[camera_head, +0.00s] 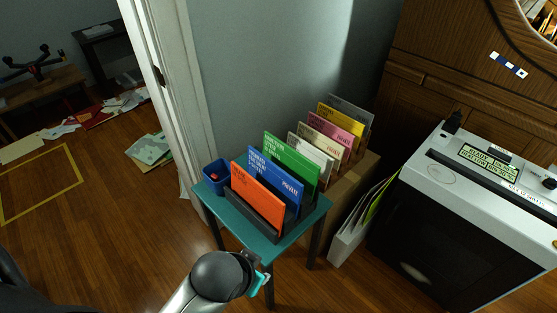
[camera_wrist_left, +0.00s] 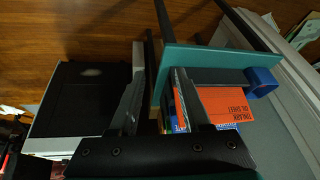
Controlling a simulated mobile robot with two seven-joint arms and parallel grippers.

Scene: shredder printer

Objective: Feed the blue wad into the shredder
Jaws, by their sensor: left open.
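The blue wad, a blue folder-like sheaf (camera_head: 274,180) marked PRIVATE, stands in a dark rack between an orange one and a green one. The rack is on a small teal table (camera_head: 219,212). The shredder is likely the white-topped, dark-fronted machine (camera_head: 433,236) at the right, with a dark slot and a lit display on top. My left gripper (camera_head: 262,284) is low in front of the table, mostly hidden by its own wrist. In the left wrist view its two fingers (camera_wrist_left: 158,84) are apart, with nothing seen between them. My right gripper is not in view.
An orange sheaf (camera_head: 256,195) stands in front of the blue one; green, white, yellow and pink ones stand behind. A blue cup (camera_head: 215,175) is at the table's left corner. A white file holder (camera_head: 350,232) stands between table and machine. A door frame is at left.

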